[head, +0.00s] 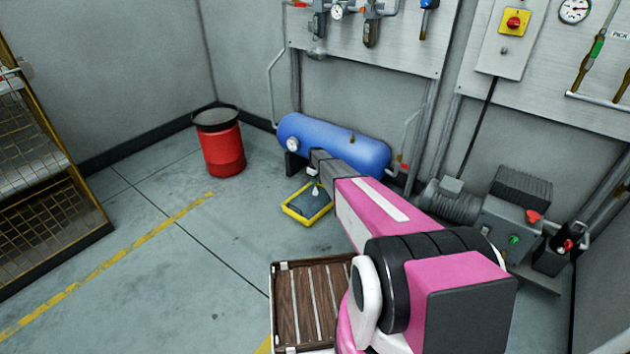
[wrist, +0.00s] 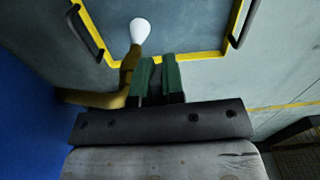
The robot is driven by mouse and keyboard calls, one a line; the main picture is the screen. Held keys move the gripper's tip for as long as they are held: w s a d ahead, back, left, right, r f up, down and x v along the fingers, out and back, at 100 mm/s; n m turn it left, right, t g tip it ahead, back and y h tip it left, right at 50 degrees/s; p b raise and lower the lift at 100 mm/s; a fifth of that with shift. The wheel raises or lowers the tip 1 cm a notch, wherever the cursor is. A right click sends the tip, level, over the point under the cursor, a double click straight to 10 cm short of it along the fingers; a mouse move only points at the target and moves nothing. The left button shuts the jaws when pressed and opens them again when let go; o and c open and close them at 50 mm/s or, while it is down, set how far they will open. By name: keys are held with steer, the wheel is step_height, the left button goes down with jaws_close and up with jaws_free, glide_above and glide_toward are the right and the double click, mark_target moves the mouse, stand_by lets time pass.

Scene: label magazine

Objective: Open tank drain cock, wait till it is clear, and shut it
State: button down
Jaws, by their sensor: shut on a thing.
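The blue tank (head: 345,147) lies along the back wall, and its side fills the left of the wrist view (wrist: 28,125). Its brass drain cock (wrist: 126,78) reaches out from the tank in the wrist view. A white plume (wrist: 139,31) comes from the cock's outlet over a yellow-rimmed tray (wrist: 190,58). The plume also shows small in the head view (head: 315,190), and the tray lies on the floor there (head: 296,215). My gripper (wrist: 158,72) is shut on the drain cock, its green fingertips beside the brass body. The gripped part is hidden between the fingers.
A red drum (head: 223,150) stands left of the tank. A motor unit (head: 480,210) stands at the right. A slatted wooden-topped thing (head: 300,305) is beside my arm. A wire cage (head: 45,190) stands far left. Floor between cage and tray is clear.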

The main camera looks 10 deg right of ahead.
steer(key=shift+s+d+f+t+y, duration=0.25)
steer(key=shift+s+d+t+y, duration=0.2)
steer(key=shift+t+y, duration=0.25)
steer(key=shift+s+d+f+t+y, duration=0.2)
steer(key=shift+f+t+y, duration=0.55)
steer(key=shift+t+y, duration=0.4)
steer(key=shift+s+d+f+t+y, duration=0.15)
steer(key=shift+f+t+y, duration=0.6)
steer(key=shift+t+y, duration=0.35)
steer(key=shift+s+d+f+t+y, duration=0.2)
steer(key=shift+f+t+y, duration=0.55)
steer(key=shift+t+y, duration=0.4)
steer(key=c, duration=1.2)
jaws_free()
steer(key=v, duration=1)
steer(key=shift+s+d, duration=0.25)
